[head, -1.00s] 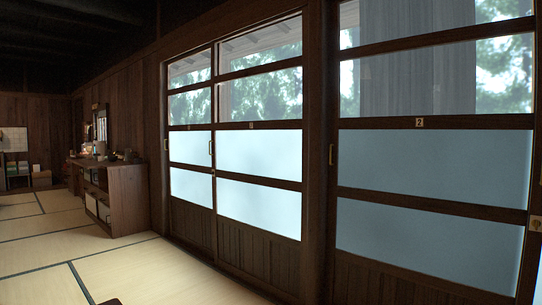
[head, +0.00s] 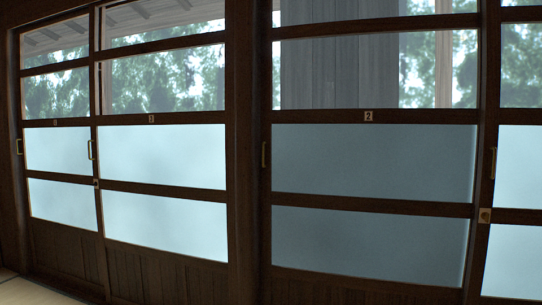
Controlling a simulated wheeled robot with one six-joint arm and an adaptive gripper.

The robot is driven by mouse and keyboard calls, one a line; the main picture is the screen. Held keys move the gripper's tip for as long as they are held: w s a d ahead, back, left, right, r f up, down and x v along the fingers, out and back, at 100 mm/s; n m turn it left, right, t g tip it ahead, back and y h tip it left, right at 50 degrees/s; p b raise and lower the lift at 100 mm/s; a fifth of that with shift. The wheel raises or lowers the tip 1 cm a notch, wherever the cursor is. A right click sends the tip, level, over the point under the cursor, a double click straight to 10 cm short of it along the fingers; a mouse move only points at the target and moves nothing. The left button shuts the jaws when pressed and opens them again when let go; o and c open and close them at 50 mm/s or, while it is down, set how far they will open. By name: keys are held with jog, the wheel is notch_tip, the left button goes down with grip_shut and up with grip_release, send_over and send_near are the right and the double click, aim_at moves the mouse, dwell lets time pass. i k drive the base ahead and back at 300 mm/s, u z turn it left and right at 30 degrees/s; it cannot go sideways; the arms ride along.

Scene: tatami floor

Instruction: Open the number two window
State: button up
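The number two window (head: 372,160) is a dark wooden sliding panel in the right half of the head view, with a small "2" plate (head: 368,117) on its middle rail. Its upper panes are clear and its lower panes are frosted and grey-blue. A brass handle (head: 264,155) sits on its left stile. The panel appears to fill its frame from the thick post on the left to the stile on the right. My gripper is not in view.
Two more sliding panels with a "3" plate (head: 152,118) on one stand left of a thick post (head: 248,150). Another panel (head: 518,170) with a handle (head: 493,163) and a round brass fitting (head: 485,215) is at the right edge. A little tatami (head: 18,290) shows bottom left.

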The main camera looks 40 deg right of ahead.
aim_at(371, 206)
jog(key=z, duration=0.7)
jog(key=i, duration=0.85)
jog(key=z, duration=1.1)
jog(key=i, duration=0.25)
jog(key=z, duration=0.2)
